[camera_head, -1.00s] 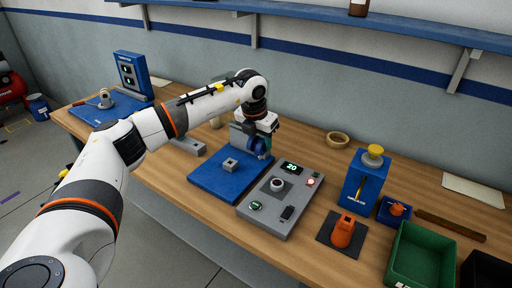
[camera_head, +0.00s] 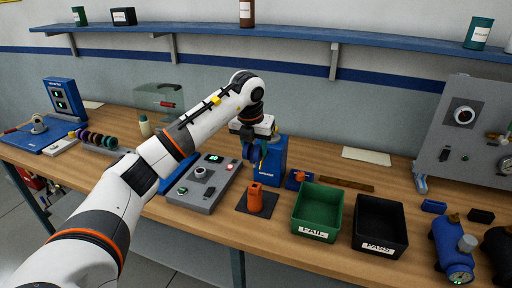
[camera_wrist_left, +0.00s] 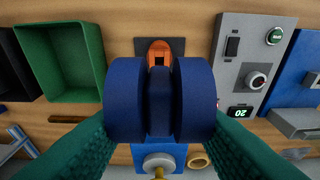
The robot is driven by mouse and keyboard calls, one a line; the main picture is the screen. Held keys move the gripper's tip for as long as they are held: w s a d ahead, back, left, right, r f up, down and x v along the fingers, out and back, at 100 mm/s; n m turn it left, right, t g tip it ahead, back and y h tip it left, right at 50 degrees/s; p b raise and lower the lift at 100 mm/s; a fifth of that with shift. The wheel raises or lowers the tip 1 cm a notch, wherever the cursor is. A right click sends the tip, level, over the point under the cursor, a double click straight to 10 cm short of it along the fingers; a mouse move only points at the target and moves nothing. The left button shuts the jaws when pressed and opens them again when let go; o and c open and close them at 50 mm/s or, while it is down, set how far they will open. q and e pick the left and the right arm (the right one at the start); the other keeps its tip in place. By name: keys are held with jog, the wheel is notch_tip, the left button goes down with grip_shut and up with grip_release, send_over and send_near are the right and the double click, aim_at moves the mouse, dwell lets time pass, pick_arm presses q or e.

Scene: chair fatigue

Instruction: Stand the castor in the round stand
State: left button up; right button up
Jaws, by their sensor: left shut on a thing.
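My left gripper (camera_head: 256,150) is shut on the castor (camera_head: 248,153), holding it in the air above the table. In the left wrist view the castor (camera_wrist_left: 126,100) shows as two dark blue wheels between green fingers. An orange block (camera_head: 256,198) with an opening in its top stands on a dark square mat; in the wrist view it (camera_wrist_left: 159,48) is partly behind the castor. A tan ring (camera_wrist_left: 199,160) lies on the table in the wrist view. I cannot tell for sure which thing is the round stand. My right gripper is out of view.
A grey control box (camera_head: 203,188) is left of the orange block. A blue upright device (camera_head: 273,165) stands close to the gripper. Green (camera_head: 318,208) and black (camera_head: 380,223) bins stand right, with blue cylindrical things (camera_head: 450,250) beyond. A shelf (camera_head: 290,36) runs above.

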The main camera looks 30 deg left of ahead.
aim_at(255, 163)
pick_arm(q)
jog(key=shift+d+f, duration=0.1)
jog(key=shift+f+b, duration=0.35)
jog(key=shift+f, duration=0.2)
jog(key=shift+f+b, duration=1.25)
jog(key=shift+f, duration=1)
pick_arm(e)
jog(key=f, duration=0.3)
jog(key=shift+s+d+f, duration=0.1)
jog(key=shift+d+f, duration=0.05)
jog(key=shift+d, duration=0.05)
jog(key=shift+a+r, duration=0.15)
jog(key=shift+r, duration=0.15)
pick_arm(q)
jog(key=shift+f+b, duration=0.75)
jog(key=shift+f, duration=0.9)
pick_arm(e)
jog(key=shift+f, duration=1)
